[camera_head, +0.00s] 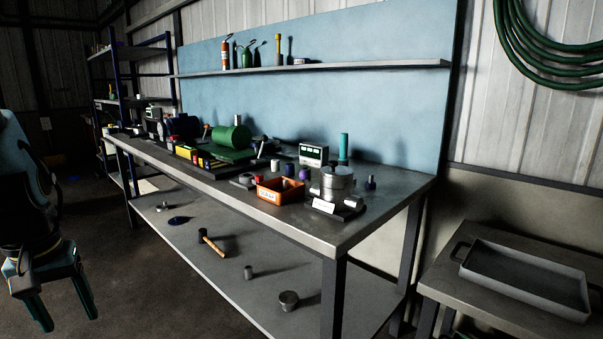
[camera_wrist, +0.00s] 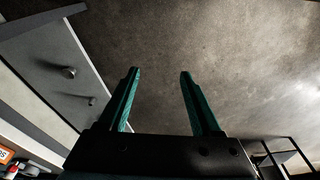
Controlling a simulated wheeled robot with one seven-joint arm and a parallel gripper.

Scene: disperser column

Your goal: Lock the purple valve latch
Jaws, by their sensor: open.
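My gripper (camera_head: 70,322) hangs at the left edge of the head view, with its two teal fingers apart and nothing between them. It also shows in the wrist view (camera_wrist: 160,73), over bare floor. It is well away from the workbench (camera_head: 235,187). A metal cylinder unit (camera_head: 337,183) with side stubs stands on a dark base near the bench's right end. A small purple part (camera_head: 304,173) shows just left of it. I cannot tell whether this part is the valve latch or what position it is in.
An orange bin (camera_head: 280,192) stands left of the metal unit. A display box (camera_head: 313,155) and a teal cylinder (camera_head: 343,147) are behind. A green motor-like machine (camera_head: 232,138) sits further left. A mallet (camera_head: 211,243) lies on the lower shelf. Floor before the bench is clear.

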